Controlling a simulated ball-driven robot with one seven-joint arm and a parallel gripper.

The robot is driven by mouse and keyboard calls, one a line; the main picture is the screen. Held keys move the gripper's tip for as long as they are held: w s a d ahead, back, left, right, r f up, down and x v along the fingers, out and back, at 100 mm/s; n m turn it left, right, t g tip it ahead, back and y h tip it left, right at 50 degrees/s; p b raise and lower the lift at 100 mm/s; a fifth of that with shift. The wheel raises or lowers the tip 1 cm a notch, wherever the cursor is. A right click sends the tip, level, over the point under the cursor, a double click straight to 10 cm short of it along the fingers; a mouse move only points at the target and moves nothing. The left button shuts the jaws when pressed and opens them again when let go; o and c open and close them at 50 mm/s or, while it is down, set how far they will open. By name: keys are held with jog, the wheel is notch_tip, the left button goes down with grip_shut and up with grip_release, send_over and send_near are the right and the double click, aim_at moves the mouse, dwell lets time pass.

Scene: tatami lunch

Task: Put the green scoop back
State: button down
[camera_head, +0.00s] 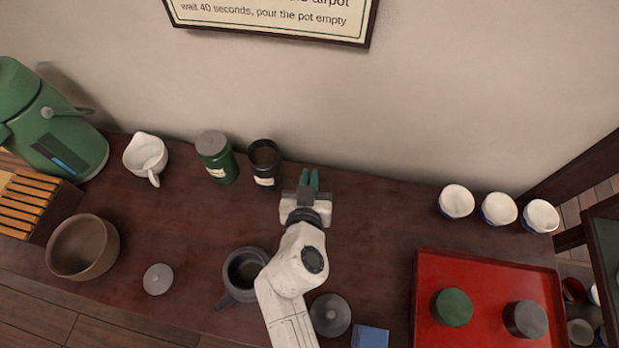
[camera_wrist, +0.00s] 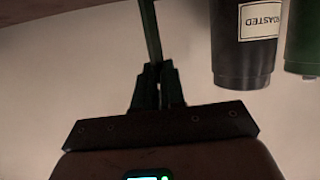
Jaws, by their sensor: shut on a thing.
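My gripper (camera_head: 309,181) is at the back of the dark table, just right of the open dark canister (camera_head: 263,163). In the wrist view its jaws (camera_wrist: 157,84) are shut on the thin green scoop (camera_wrist: 149,30), which sticks out beyond the fingertips and out of the frame's top. In the head view I cannot separate the scoop from the green fingers. The dark canister also shows in the wrist view (camera_wrist: 240,55), labelled "ROASTED", apart from the scoop. A green canister (camera_head: 218,166) with a grey lid stands left of it.
A dark teapot (camera_head: 231,291) stands partly behind my arm, near a round grey lid (camera_head: 330,315). A white pitcher (camera_head: 146,157), brown bowl (camera_head: 82,247) and green airpot (camera_head: 55,130) stand left. Three cups (camera_head: 499,209) and a red tray (camera_head: 484,268) are right.

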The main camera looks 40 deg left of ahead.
jog(key=shift+f, duration=0.2)
jog(key=c, duration=1.2)
grip_release()
jog(key=shift+r, duration=0.1)
jog(key=v, duration=1.2)
jog(key=shift+r, duration=0.1)
